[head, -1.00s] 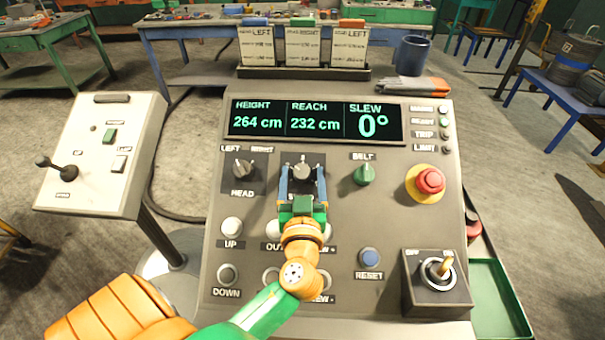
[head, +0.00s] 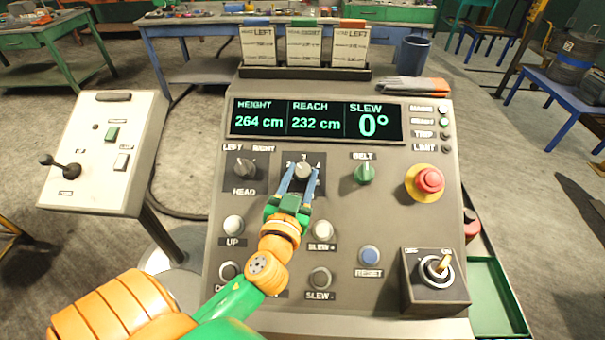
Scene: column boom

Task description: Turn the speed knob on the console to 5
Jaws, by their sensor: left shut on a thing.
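The speed knob (head: 303,171) is a small grey knob on a dark square plate, in the upper middle of the console (head: 340,235). Figures are printed around it; a 3 seems to show above it, but most are too small or covered to read. My left gripper (head: 302,180) is shut on the knob, with its blue fingers on either side. The gripper and wrist are tilted, reaching up from the lower left. They hide the lower part of the plate and some buttons below. My right gripper is not in view.
The display (head: 316,122) reads height 264 cm, reach 232 cm, slew 0°. The head knob (head: 245,168) is left of the speed knob, the green belt knob (head: 364,173) right. A red emergency button (head: 428,181) and a key-switch box (head: 436,275) stand further right.

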